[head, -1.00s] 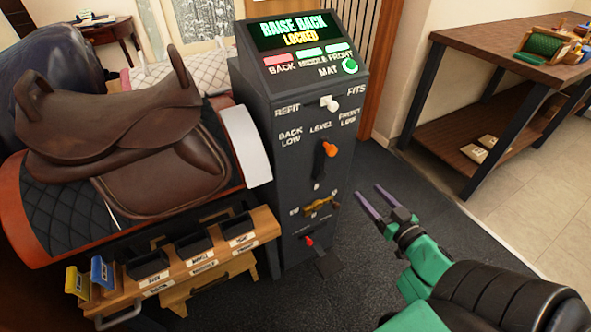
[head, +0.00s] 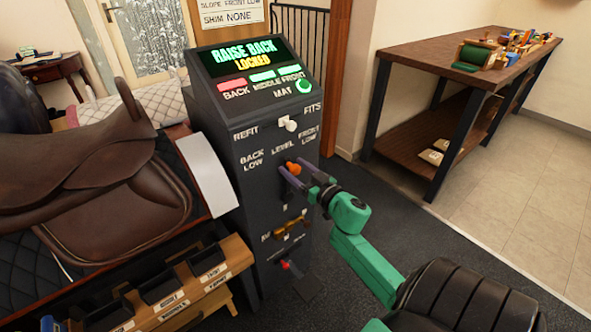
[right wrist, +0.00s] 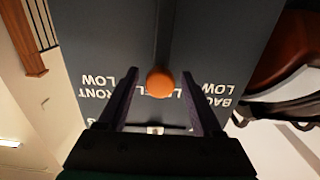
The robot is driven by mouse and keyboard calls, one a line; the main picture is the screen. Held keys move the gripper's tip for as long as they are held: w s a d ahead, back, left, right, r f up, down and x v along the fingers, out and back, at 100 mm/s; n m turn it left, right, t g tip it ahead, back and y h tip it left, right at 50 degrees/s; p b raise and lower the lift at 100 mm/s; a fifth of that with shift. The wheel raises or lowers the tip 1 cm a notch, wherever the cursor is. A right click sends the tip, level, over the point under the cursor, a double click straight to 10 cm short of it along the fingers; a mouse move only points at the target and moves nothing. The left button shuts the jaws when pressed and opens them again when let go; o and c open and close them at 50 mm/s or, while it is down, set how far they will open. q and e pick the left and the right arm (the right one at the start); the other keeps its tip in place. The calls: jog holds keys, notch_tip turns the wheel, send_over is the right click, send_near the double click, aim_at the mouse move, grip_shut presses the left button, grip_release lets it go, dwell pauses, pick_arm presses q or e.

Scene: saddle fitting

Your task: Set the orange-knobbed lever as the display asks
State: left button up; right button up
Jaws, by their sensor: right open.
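The orange-knobbed lever (head: 293,168) is on the front of the dark cabinet (head: 262,215), under the labels BACK LOW, LEVEL and FRONT LOW. Its knob stands near the LEVEL label. My right gripper (head: 291,166) is open at the lever. In the right wrist view the round orange knob (right wrist: 160,84) sits between the two spread purple fingers (right wrist: 159,75), with gaps at both sides. The display (head: 241,58) reads RAISE BACK, LOCKED. My left gripper is not in view.
Above the lever is a white REFIT/FITS knob (head: 291,125); below it are a brass handle (head: 290,228) and a red-tipped lever (head: 286,265). A saddle (head: 90,190) stands left. A sign (head: 229,14) reads SLOPE FRONT LOW, SHIM NONE. A workbench (head: 420,62) stands right.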

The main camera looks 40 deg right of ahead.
grip_shut()
dwell(1.4)
